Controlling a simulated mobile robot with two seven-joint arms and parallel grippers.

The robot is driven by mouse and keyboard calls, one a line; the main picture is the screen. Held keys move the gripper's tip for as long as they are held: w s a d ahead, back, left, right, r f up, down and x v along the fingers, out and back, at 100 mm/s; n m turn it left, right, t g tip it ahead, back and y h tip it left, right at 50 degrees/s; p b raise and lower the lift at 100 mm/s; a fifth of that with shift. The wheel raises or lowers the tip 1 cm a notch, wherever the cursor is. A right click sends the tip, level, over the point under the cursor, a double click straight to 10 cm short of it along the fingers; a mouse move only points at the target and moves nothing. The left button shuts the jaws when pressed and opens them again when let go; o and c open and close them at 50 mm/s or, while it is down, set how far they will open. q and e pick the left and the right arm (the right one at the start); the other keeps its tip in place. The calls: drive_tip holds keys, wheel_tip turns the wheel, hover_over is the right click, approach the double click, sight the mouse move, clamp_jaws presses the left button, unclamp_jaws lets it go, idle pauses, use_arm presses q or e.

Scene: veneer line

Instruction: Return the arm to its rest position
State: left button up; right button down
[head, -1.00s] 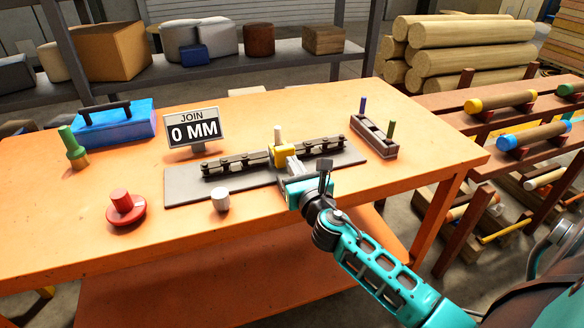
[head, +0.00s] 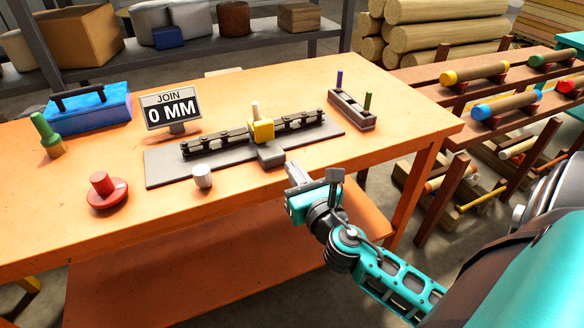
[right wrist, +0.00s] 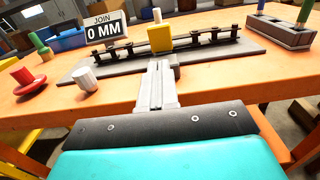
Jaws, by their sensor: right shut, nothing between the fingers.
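My right gripper (head: 292,170) is shut and empty, just off the front edge of the orange table (head: 240,200). In the right wrist view its closed fingers (right wrist: 157,65) point toward the yellow block (right wrist: 159,38). In the head view a gap separates it from the grey fixture plate (head: 165,172), which carries a dark jointed rail (head: 215,142) and the yellow block (head: 262,130). A grey piece (head: 270,154) sits in front of the yellow block. The sign (head: 172,110) reads "JOIN 0 MM". My left gripper is not in view.
On the table stand a white cylinder (head: 202,177), a red knob (head: 104,187), a green peg (head: 46,132), a blue box (head: 88,108) and a dark holder with pegs (head: 351,109). A rack with colour-ended rolls (head: 507,107) stands at right. The front right tabletop is clear.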

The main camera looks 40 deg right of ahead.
idle(0.4)
drive_tip(key=s+a+f+m+g+y, duration=0.2)
drive_tip(key=s+a+f+m, duration=0.2)
drive_tip(key=m, duration=0.6)
drive_tip(key=s+a+f+m+g+y, duration=0.2)
drive_tip(key=s+a+f+m, duration=0.2)
drive_tip(key=f+m, duration=0.4)
drive_tip(key=s+a+f+m+g+y, duration=0.2)
drive_tip(key=s+a+f+m, duration=0.2)
drive_tip(key=m, duration=0.8)
wheel_tip(320, 180, down, 2)
drive_tip(key=shift+a+m+g, duration=0.4)
drive_tip(key=shift+a, duration=0.15)
